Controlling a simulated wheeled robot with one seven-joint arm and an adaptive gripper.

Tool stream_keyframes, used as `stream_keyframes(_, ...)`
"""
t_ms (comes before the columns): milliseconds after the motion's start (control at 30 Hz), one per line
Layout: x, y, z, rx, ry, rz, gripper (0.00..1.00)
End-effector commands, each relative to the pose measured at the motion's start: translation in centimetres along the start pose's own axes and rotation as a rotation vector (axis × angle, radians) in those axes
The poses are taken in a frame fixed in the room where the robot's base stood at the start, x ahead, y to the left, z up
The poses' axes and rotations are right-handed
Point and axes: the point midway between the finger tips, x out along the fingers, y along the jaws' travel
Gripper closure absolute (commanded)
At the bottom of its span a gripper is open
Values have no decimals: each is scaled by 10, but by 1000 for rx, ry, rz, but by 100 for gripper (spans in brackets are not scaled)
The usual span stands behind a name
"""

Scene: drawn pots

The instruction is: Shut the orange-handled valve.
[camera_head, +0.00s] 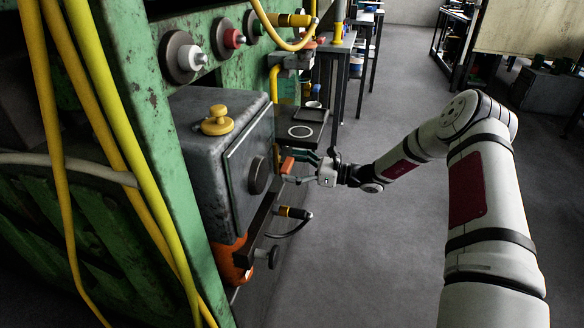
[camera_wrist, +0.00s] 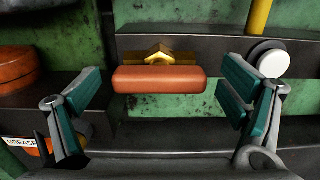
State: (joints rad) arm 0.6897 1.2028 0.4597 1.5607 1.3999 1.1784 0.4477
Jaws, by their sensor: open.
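The valve's orange handle (camera_wrist: 160,79) lies level across the middle of the wrist view, in front of a brass fitting (camera_wrist: 160,56). My gripper (camera_wrist: 166,97) is open, with one teal-padded finger on each side of the handle and a gap at both ends. The handle also shows small in the head view (camera_head: 287,165), beside my gripper (camera_head: 303,166) at the grey machine's side. The valve body behind the handle is mostly hidden.
A white round knob (camera_wrist: 273,64) sits right of the handle. An orange round part (camera_wrist: 28,68) is at left. A grey box (camera_head: 215,150) with a yellow knob (camera_head: 217,121) stands left of my gripper. Yellow hoses (camera_head: 105,140) hang at left. The floor at right (camera_head: 390,250) is clear.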

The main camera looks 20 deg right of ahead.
Motion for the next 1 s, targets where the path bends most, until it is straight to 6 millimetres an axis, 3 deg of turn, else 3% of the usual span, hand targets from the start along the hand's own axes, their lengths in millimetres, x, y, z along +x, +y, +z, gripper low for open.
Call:
stream_keyframes(167, 0, 0, 0, 0, 0, 0, 9)
stream_keyframes(300, 0, 0, 0, -1, 0, 0, 41)
stream_keyframes(400, 0, 0, 0, -1, 0, 0, 57)
stream_keyframes(767, 0, 0, 0, -42, 0, 0, 57)
stream_keyframes(1000, 0, 1, -1, -184, 2, 0, 57)
